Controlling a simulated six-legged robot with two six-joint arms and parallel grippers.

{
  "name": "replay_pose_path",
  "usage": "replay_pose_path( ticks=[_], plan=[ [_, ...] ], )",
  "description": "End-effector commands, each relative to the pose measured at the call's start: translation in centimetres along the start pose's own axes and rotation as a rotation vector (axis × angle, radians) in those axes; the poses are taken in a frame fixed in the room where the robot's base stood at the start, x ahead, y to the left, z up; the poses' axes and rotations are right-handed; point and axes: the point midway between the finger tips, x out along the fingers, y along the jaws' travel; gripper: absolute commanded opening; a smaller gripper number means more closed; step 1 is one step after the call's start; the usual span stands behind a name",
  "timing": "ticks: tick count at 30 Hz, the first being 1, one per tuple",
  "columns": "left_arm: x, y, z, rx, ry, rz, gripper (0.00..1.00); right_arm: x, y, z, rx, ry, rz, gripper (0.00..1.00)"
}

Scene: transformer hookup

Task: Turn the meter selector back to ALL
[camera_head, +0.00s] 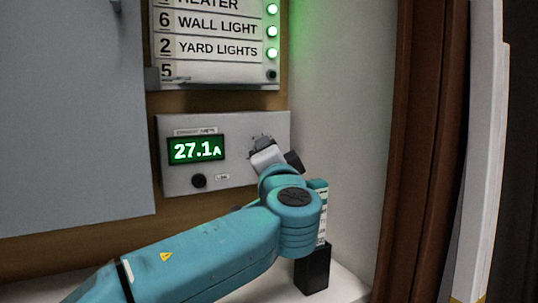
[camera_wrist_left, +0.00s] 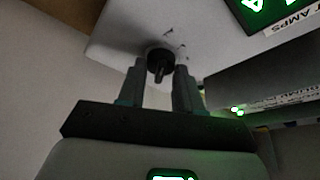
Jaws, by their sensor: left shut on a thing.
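The grey meter box (camera_head: 240,178) is on the back wall, its green display (camera_head: 196,150) reading 27.1 A. My left gripper (camera_head: 264,153) is at the right part of the meter's face, and its arm crosses the front of the scene. In the left wrist view, the round black selector knob (camera_wrist_left: 159,61) sits between the fingertips of my left gripper (camera_wrist_left: 160,75), which is shut on it. The gripper hides the knob in the head view, and I cannot read its position marks. My right gripper is not in view.
Above the meter is a label panel (camera_head: 207,48) with several green lamps lit. A small black button (camera_head: 198,181) is low on the meter. A grey door or panel (camera_head: 70,120) fills the left. A black block (camera_head: 313,270) stands on the ledge behind my arm. Brown frame right.

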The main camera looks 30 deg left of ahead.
Motion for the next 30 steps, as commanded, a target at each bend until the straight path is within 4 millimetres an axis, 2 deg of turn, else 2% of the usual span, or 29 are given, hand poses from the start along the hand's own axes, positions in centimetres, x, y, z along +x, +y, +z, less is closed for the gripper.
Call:
replay_pose_path(
  ticks=[11, 12, 13, 14, 30],
  plan=[
    [0.03, -0.13, -0.05, -0.004, 0.002, -0.004, 0.04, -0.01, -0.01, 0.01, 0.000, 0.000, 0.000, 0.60],
    [0.03, -0.13, -0.05, -0.004, 0.003, -0.004, 0.44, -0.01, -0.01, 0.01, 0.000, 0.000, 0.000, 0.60],
    [0.03, -0.12, -0.05, -0.004, 0.003, -0.003, 0.54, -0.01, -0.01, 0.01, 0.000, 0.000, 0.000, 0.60],
    [0.03, -0.12, -0.04, -0.004, 0.002, -0.003, 0.58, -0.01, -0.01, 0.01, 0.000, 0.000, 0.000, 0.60],
    [0.01, -0.12, -0.01, 0.038, 0.000, 0.016, 0.58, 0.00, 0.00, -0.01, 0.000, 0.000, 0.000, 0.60]
  ],
)
